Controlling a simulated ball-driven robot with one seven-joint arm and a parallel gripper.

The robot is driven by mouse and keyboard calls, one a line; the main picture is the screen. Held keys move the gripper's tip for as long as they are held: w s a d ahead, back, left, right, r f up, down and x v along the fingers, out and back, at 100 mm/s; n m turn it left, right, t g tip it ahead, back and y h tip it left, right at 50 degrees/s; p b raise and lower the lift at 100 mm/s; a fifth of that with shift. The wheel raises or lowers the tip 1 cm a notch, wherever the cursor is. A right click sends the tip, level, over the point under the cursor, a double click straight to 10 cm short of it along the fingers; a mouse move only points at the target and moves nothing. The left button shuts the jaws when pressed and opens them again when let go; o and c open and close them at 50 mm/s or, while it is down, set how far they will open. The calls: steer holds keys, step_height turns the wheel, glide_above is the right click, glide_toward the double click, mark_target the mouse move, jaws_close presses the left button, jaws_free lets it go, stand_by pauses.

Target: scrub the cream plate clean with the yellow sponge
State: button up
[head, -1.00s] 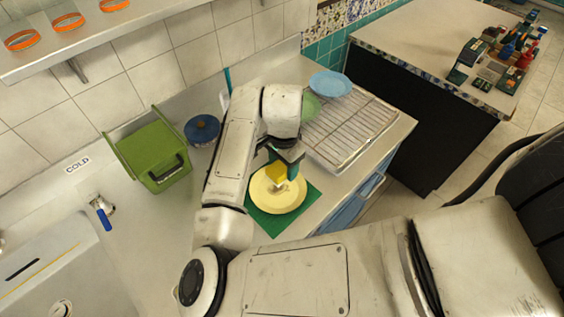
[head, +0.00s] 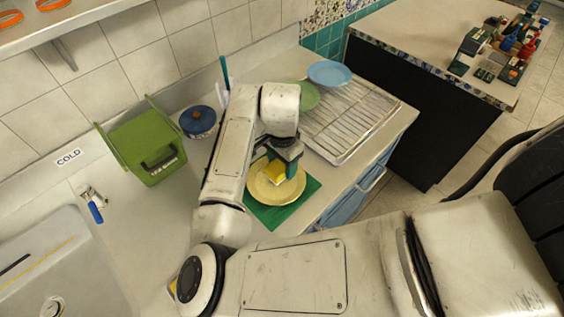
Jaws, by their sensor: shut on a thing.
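The cream plate (head: 282,192) lies on a green mat (head: 268,216) on the counter. A darker mark shows on the plate beside the sponge, partly hidden. My gripper (head: 284,168) is above the plate, pointing down, shut on the yellow sponge (head: 274,173). The sponge is over the upper middle of the plate and looks in contact with it, though I cannot see its underside. My arm hides part of the plate's far left side.
A green crate (head: 143,143) and a blue pot (head: 198,122) are left. The sink (head: 45,265) is at lower left. Counter is free left of my arm.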

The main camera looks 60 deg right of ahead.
mark_target(274, 173)
steer(key=shift+f+b, duration=0.5)
steer(key=shift+f, duration=0.25)
steer(key=shift+w+a+r, duration=0.1)
steer(key=shift+w+a, duration=0.1)
steer(key=shift+a, duration=1.55)
steer(key=shift+s+d+f+p, duration=0.1)
steer(key=shift+d+f+p, duration=0.1)
steer(key=shift+d, duration=0.7)
steer(key=shift+s+d+f+p, duration=0.1)
steer(key=shift+d+p, duration=0.05)
steer(key=shift+d, duration=0.7)
steer(key=shift+r, duration=0.1)
steer(key=shift+r+p, duration=2.6)
steer(key=shift+r, duration=0.35)
